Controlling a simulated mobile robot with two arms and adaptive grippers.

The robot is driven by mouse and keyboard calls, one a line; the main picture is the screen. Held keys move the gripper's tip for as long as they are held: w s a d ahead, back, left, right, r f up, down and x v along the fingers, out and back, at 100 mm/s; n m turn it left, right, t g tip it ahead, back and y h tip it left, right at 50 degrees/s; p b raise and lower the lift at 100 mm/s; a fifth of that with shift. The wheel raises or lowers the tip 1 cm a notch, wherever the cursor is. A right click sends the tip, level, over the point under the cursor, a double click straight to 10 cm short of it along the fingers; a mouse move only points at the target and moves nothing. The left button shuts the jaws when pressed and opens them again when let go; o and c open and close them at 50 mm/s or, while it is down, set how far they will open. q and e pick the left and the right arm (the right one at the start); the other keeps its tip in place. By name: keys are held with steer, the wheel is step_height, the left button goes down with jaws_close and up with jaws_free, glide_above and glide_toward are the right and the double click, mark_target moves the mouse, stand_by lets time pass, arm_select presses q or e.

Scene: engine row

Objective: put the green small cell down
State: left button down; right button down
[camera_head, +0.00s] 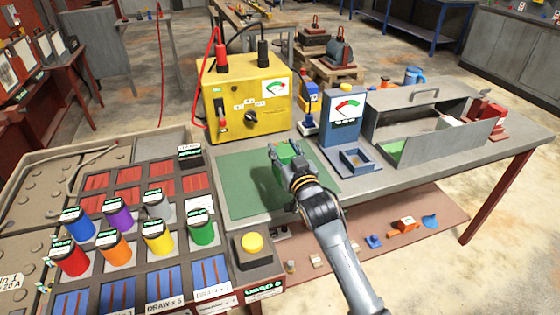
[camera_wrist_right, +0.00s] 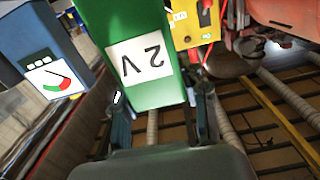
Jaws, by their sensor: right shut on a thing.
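My right gripper (camera_head: 289,162) is shut on the green small cell (camera_head: 283,153), over the right part of the green mat (camera_head: 236,192) on the bench. My fingers and wrist hide much of the cell in the head view. In the right wrist view the green cell (camera_wrist_right: 128,30) is a box with a white label reading "2 V", upside down in the picture. My right gripper's fingers (camera_wrist_right: 163,118) show at its lower end. I cannot tell whether the cell touches the mat. My left gripper is in neither view.
A yellow meter box (camera_head: 247,100) stands behind the mat. A blue gauge stand (camera_head: 345,120) and a grey open bin (camera_head: 440,138) are to the right. A rack (camera_head: 150,262) of several coloured cylinders is at left, with a yellow button (camera_head: 252,243) beside it. The mat's left part is clear.

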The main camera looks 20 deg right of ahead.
steer(key=shift+w+a+f, duration=0.2)
steer(key=shift+w+f, duration=0.8)
steer(key=shift+f, duration=1.45)
steer(key=c, duration=1.1)
jaws_free()
steer(key=shift+s+f, duration=0.1)
steer(key=shift+f, duration=0.2)
steer(key=o, duration=0.4)
steer(key=shift+r, duration=0.1)
